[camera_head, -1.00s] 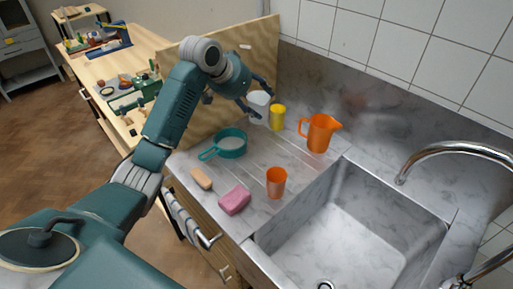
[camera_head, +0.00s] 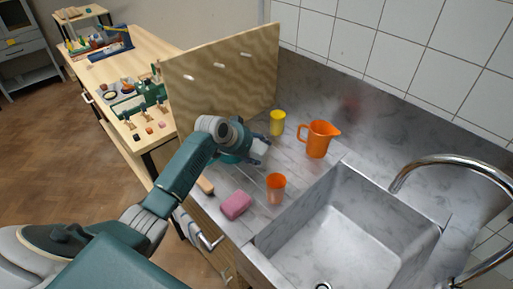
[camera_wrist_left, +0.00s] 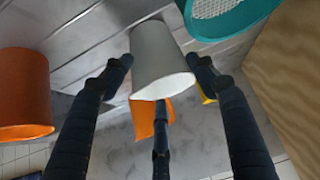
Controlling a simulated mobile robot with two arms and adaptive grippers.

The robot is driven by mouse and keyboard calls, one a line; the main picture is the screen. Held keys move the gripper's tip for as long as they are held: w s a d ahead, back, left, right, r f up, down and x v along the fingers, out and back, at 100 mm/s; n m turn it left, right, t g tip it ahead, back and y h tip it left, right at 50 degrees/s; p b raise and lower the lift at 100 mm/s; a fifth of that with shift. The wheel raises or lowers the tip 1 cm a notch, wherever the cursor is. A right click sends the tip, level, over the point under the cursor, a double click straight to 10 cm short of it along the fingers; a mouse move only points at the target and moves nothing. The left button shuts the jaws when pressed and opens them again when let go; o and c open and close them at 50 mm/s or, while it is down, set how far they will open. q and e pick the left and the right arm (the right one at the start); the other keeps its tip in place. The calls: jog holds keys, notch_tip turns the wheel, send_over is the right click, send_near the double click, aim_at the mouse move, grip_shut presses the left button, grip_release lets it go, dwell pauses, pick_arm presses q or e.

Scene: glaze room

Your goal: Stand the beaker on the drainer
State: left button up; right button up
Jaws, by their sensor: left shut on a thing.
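The pale grey-white beaker (camera_head: 262,147) is held between the fingers of my left gripper (camera_head: 259,152), low over the ribbed drainer (camera_head: 292,168) left of the sink. In the left wrist view the beaker (camera_wrist_left: 162,58) sits between the dark fingers (camera_wrist_left: 160,75), its wide mouth facing the same way as that of the orange cup, so it looks roughly upright. I cannot tell whether its base touches the drainer. My right gripper is not in view.
An orange cup (camera_head: 276,188) and pink sponge (camera_head: 236,205) are in front. A yellow cup (camera_head: 277,122) and orange jug (camera_head: 319,139) stand behind. A teal strainer (camera_head: 230,158) is partly hidden by my gripper. A wooden panel (camera_head: 230,82) rises at the left; the sink (camera_head: 350,220) is right.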

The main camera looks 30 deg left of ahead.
pick_arm(q)
jog(key=shift+f, duration=0.15)
jog(key=o, duration=1.2)
jog(key=shift+c, duration=0.2)
jog(key=b+v, duration=0.2)
jog(key=v, duration=1)
jog(key=shift+s, duration=0.1)
